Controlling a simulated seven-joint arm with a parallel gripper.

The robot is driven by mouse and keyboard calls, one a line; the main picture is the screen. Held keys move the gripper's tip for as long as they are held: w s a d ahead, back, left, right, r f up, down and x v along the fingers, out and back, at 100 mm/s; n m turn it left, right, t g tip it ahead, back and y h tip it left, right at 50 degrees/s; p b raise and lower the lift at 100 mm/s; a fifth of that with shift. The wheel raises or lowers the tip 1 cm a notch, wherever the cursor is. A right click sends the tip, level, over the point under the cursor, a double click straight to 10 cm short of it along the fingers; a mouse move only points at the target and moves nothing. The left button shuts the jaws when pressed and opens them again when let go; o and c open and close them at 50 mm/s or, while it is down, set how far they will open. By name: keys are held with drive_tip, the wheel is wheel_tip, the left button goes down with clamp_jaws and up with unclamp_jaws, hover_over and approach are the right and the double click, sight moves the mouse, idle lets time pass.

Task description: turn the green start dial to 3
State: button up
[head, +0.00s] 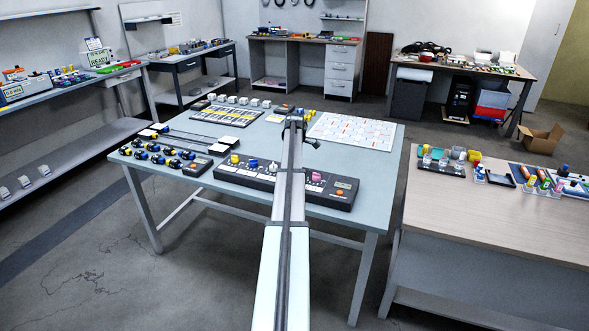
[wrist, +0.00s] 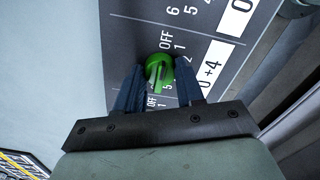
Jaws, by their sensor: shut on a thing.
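The green start dial (wrist: 157,68) is in the middle of the wrist view, on a dark panel with printed marks. OFF and 1 show beyond it, and a 5 shows on its near side. Other marks around it are covered. My gripper (wrist: 161,75) has its two dark blue fingers on either side of the dial and is shut on it. I cannot tell surely which mark the dial points to.
The panel also carries a yellow dial (head: 234,160), a blue dial (head: 253,164), a pink dial (head: 316,177) and a small display (head: 343,186). Several dark-bodied parts lie at the table's left. A white sheet (head: 352,131) lies at the back right. A wooden bench (head: 480,215) stands right.

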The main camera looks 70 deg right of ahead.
drive_tip(key=m, duration=0.8)
drive_tip(key=shift+m, duration=0.4)
drive_tip(key=m, duration=0.4)
drive_tip(key=shift+m, duration=2.4)
drive_tip(key=o, duration=1)
drive_tip(key=shift+o, duration=0.2)
